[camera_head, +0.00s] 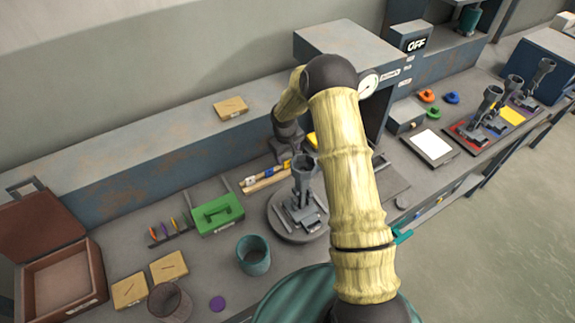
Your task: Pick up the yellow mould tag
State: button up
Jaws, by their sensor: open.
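A small yellow piece (312,140), which may be the yellow mould tag, shows just right of my gripper, beside the furnace-like grey box. My arm and gripper hide part of it, so its shape is unclear. My gripper (287,154) points down over the back of the bench, open, its fingertips small and hard to make out. I cannot tell whether it touches anything.
A grey stand with a cup (304,172) stands on a round plate in front of my gripper. A green box (217,213) and teal cup (253,255) are further left. The grey box (345,45) rises behind my arm.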

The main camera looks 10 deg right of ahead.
aim_at(288, 161)
jog(key=f, duration=0.1)
jog(key=f+p, duration=0.2)
jog(key=shift+w+f, duration=0.3)
jog(key=shift+f, duration=0.05)
jog(key=shift+w+d+f, duration=0.1)
jog(key=shift+f, duration=0.45)
jog(key=c, duration=1.1)
